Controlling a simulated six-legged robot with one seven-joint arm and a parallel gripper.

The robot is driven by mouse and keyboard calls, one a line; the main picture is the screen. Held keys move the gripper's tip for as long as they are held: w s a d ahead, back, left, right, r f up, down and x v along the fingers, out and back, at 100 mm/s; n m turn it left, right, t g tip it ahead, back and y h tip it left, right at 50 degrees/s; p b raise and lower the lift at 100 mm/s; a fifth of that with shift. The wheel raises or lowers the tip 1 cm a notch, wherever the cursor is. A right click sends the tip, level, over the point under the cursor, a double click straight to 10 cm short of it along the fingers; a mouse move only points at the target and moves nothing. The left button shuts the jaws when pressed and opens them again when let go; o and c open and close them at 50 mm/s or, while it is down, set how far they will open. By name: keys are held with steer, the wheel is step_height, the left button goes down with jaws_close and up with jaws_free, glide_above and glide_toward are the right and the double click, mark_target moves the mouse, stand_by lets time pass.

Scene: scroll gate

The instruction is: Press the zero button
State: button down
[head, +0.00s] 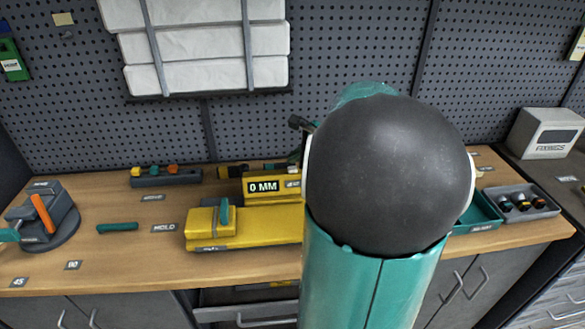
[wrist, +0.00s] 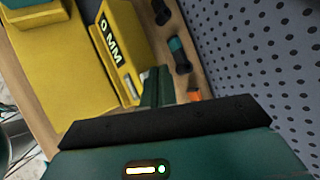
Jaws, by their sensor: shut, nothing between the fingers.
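The yellow gauge (head: 272,187) stands on the bench, left of my arm in the head view. Its display reads 0 MM. A small grey-white part with a dark mark (head: 292,184), perhaps the zero button, sits right of the display. In the wrist view the gauge housing (wrist: 116,50) is at upper centre, its 0 MM display tilted. A pale patch beside its lower end may be the button, partly hidden by my fingers. My gripper (wrist: 158,72) is shut and empty, its teal fingertips close beside the housing; I cannot tell whether they touch it.
A yellow block with a teal handle (head: 224,218) stands before the gauge. A dark rack (head: 166,180) is behind left, and a teal tool (head: 117,227) lies farther left. The pegboard (head: 345,45) rises behind. A grey tray (head: 528,210) is at right.

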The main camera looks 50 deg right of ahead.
mark_target(296, 170)
steer(key=shift+r, duration=2.45)
